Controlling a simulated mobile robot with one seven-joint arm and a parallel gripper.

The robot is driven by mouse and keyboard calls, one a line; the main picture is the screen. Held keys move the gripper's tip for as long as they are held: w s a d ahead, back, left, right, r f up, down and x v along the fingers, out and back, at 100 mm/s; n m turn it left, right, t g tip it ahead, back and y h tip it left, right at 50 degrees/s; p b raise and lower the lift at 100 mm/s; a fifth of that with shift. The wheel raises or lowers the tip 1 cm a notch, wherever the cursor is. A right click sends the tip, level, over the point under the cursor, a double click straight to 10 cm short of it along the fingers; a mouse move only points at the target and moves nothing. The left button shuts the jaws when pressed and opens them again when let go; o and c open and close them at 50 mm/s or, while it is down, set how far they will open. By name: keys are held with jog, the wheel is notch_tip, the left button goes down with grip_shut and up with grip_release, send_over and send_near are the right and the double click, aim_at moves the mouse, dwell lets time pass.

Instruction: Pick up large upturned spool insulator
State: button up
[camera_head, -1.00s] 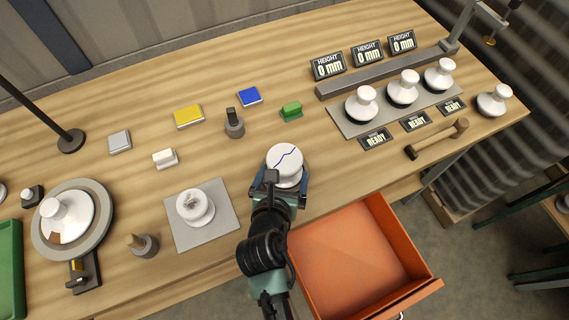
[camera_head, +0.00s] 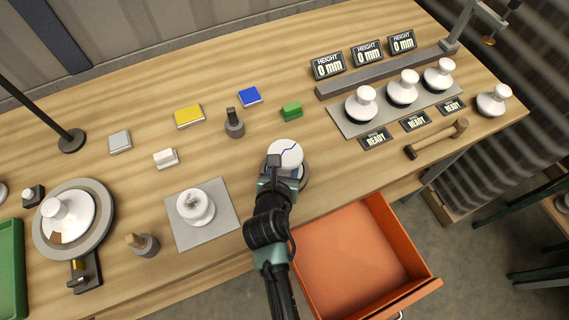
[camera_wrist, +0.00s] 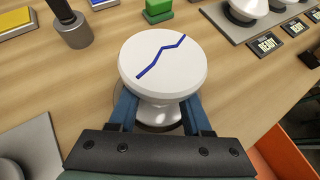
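The large upturned spool insulator (camera_head: 286,152) is white, with a broad flat top crossed by a jagged blue line. My gripper (camera_head: 281,174) reaches in from the front. Its two blue fingers (camera_wrist: 160,112) lie on either side of the waist, shut on it. The underside is mostly hidden; I cannot tell whether it is clear of the bench.
A dark ring (camera_head: 304,178) shows by the insulator's base. A grey plate (camera_head: 225,212) with another white insulator (camera_head: 195,207) lies to the left. An open orange drawer (camera_head: 350,262) is at the front right. A green block (camera_head: 291,110) and grey post (camera_head: 234,125) stand behind.

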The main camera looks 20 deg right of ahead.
grip_shut()
dwell(0.8)
jog(key=shift+w+r, duration=0.1)
jog(key=shift+r, duration=0.15)
